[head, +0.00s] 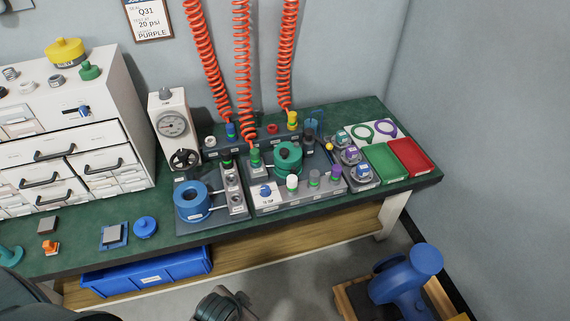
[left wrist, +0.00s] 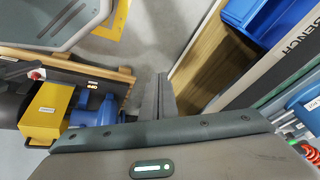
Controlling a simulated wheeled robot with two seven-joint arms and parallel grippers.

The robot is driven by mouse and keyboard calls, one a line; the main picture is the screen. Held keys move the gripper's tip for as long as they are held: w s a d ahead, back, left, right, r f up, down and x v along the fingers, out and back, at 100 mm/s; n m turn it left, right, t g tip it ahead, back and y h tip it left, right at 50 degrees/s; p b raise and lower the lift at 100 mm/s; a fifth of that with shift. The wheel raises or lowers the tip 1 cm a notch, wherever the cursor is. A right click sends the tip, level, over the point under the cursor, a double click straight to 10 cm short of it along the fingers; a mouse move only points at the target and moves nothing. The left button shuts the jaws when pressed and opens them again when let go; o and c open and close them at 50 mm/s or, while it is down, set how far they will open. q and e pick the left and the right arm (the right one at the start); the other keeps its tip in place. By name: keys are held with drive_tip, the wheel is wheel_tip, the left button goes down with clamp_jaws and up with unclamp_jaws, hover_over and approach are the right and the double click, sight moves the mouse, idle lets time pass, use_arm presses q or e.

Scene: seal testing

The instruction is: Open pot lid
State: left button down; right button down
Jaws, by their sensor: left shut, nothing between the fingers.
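A round green pot with a lid (head: 288,157) stands in the grey fixture in the middle of the bench. A blue round vessel (head: 192,202) with a dark round opening on top stands to its left. A small blue knobbed round piece (head: 145,227) lies farther left; I cannot tell whether it is a lid. My left gripper (head: 222,304) is low at the bottom of the head view, in front of the bench and apart from these things. In the left wrist view its fingers (left wrist: 158,97) are together and empty, over the floor. My right gripper is not in view.
The green bench (head: 330,197) carries a gauge press (head: 172,125), a white drawer cabinet (head: 60,140), and green (head: 386,162) and red (head: 412,156) trays. Orange coiled hoses (head: 243,70) hang above the fixture. A blue bin (head: 146,272) sits below.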

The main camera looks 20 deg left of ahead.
use_arm(q)
drive_tip(key=w+r+m+t+y, duration=0.2)
drive_tip(key=w+r+m, duration=0.3)
drive_tip(key=w+m, duration=0.4)
drive_tip(key=w+d+r+m+t+y, duration=0.1)
drive_tip(key=w+r+m+t+y, duration=0.1)
drive_tip(key=w+r+m, duration=0.4)
drive_tip(key=w+d+r+m+t+y, duration=0.1)
drive_tip(key=w+r+m, duration=0.4)
drive_tip(key=w+m, duration=0.8)
drive_tip(key=w+t+y, duration=0.1)
drive_tip(key=w+t, duration=0.1)
drive_tip(key=w, duration=0.6)
drive_tip(key=shift+d+r+y, duration=0.15)
drive_tip(key=shift+r+y, duration=0.05)
drive_tip(key=shift+y, duration=0.2)
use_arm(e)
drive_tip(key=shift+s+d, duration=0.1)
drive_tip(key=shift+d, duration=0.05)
use_arm(q)
approach(281, 157)
drive_tip(key=x, duration=0.2)
drive_tip(key=shift+x, duration=1.05)
drive_tip(key=shift+f, duration=0.1)
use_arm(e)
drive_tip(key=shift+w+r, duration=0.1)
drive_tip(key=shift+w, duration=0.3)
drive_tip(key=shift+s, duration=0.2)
